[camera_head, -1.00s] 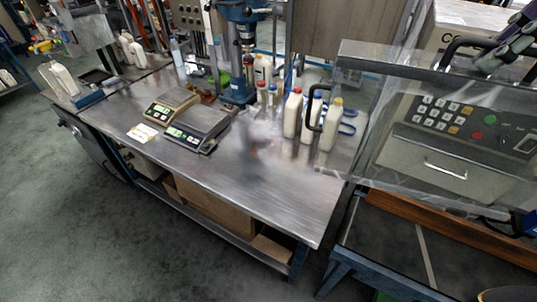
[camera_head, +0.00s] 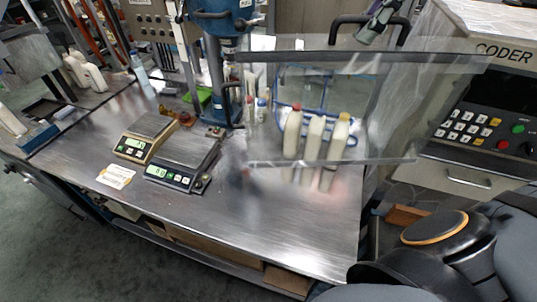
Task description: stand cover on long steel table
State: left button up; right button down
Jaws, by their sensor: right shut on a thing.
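The cover (camera_head: 310,57) is a clear panel with a dark top strip and a black loop handle (camera_head: 345,19). It stands roughly upright over the right part of the long steel table (camera_head: 270,215). Its pale lower edge runs near the front of the white bottles, which show through it. I cannot tell if that edge touches the table. My right gripper (camera_head: 376,20) is shut on the cover's handle at the top. My left gripper is not in view.
White bottles (camera_head: 292,133) with coloured caps and a blue wire rack (camera_head: 322,80) show through the panel. Two scales (camera_head: 183,160) sit left of it, near a blue press (camera_head: 222,80). The coder machine (camera_head: 485,120) stands at right. The table's front middle is clear.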

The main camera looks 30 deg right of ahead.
aim_at(343, 123)
jog(key=s+a+f+b, duration=0.1)
jog(key=f+b, duration=0.2)
jog(key=f, duration=0.2)
jog(key=s+a+f+b, duration=0.1)
jog(key=f+b, duration=0.2)
jog(key=f, duration=0.1)
jog(key=s+a+f+b, duration=0.1)
jog(key=a+f+b, duration=0.1)
jog(key=f, duration=0.3)
jog(key=shift+f+b, duration=0.35)
jog(key=shift+b, duration=0.55)
jog(key=s+a+f+b, duration=0.1)
jog(key=a+f+b, duration=0.35)
jog(key=f, duration=0.25)
jog(key=w+f+p, duration=1.3)
jog(key=p, duration=0.3)
jog(key=shift+w+d, duration=0.35)
jog(key=shift+w, duration=0.05)
jog(key=shift+f, duration=0.15)
